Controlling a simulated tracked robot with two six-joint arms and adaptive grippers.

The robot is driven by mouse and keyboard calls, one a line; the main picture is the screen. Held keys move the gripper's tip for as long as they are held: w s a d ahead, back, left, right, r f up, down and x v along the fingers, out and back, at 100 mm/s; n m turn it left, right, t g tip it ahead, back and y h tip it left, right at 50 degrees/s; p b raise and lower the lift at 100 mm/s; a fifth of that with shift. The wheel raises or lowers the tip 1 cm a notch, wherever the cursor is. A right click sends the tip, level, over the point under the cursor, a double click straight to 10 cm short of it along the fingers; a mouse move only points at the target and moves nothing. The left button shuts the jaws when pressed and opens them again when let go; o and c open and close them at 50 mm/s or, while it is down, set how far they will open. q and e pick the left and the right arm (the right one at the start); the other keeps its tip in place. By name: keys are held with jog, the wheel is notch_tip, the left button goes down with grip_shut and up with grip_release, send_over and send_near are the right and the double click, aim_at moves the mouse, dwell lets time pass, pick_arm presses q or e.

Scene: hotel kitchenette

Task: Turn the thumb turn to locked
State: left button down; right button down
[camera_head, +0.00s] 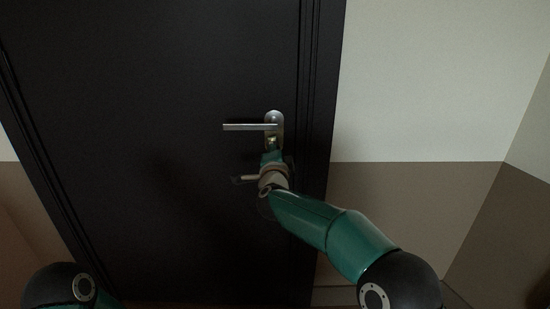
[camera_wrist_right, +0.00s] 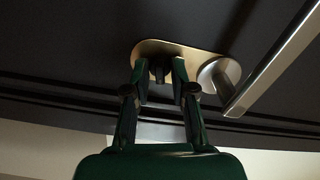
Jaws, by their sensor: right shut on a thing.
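The thumb turn (camera_wrist_right: 159,73) is a small dark knob on the oval metal lock plate (camera_wrist_right: 146,50) in the right wrist view. My right gripper (camera_wrist_right: 160,80) has one finger on each side of the thumb turn and is shut on it. In the head view my right gripper (camera_head: 271,156) reaches the lower end of the plate (camera_head: 275,119), just below the lever handle (camera_head: 245,127). It hides the thumb turn there. My left gripper is out of view.
The dark door (camera_head: 150,100) looks closed in its frame (camera_head: 322,90). The lever sticks out to the left, close above my right gripper; it also shows at the right of the wrist view (camera_wrist_right: 275,65). The wall (camera_head: 430,80) right of the door is bare.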

jog(key=shift+d+f+m+b, duration=0.15)
jog(key=shift+m+b, duration=0.3)
jog(key=shift+m, duration=0.35)
jog(key=shift+d+f+m+b, duration=0.1)
jog(key=shift+m+b, duration=0.35)
jog(key=shift+m, duration=0.35)
jog(key=shift+w, duration=0.1)
jog(key=c, duration=1)
grip_release()
jog(key=shift+r, duration=0.1)
jog(key=shift+a, duration=0.1)
jog(key=s, duration=1.2)
